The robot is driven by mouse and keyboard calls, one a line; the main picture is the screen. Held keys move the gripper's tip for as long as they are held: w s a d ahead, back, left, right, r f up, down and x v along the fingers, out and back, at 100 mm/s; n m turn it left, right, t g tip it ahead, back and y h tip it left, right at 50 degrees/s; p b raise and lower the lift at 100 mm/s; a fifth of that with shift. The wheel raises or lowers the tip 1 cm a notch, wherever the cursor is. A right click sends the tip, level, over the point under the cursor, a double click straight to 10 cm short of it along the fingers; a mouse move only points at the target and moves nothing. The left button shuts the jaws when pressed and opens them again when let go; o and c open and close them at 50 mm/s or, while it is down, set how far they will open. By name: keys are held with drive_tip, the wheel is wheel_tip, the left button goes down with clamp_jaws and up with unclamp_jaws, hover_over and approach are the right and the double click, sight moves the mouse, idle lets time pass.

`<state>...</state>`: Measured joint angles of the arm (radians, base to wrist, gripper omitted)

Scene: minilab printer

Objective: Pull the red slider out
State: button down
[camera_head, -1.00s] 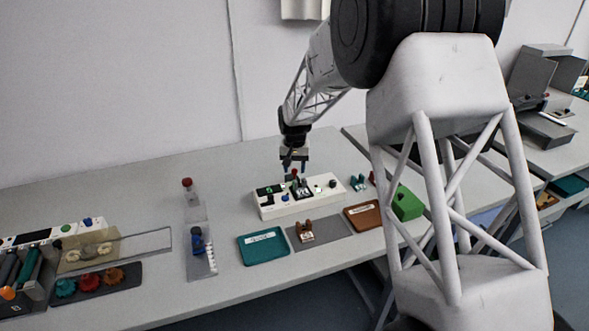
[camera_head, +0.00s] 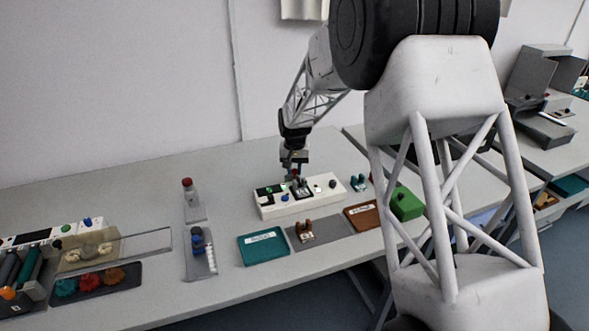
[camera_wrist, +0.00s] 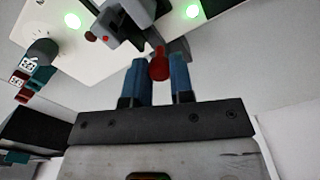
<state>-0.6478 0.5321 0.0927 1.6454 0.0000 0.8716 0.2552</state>
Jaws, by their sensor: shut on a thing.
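The red slider (camera_wrist: 159,66) shows as a red knob at the edge of the white panel's dark mechanism in the wrist view. My gripper (camera_wrist: 160,70) has its two blue fingers on either side of the knob, shut on it. In the head view my gripper (camera_head: 294,168) reaches down at the back edge of the white panel box (camera_head: 330,194). The red slider is small and mostly hidden by the fingers there.
In front of the box lie a teal tray (camera_head: 263,251), a grey mat (camera_head: 334,231) and a brown tray (camera_head: 361,222). A green block (camera_head: 406,204) stands at right. A stand with a red knob (camera_head: 188,184) and a blue-knobbed stand (camera_head: 198,242) are at left.

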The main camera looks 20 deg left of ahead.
drive_tip(key=shift+w+a, duration=1.15)
drive_tip(key=c, duration=1)
unclamp_jaws()
drive_tip(key=shift+r, duration=0.1)
wheel_tip(320, 180, up, 8)
drive_tip(key=shift+f, duration=0.15)
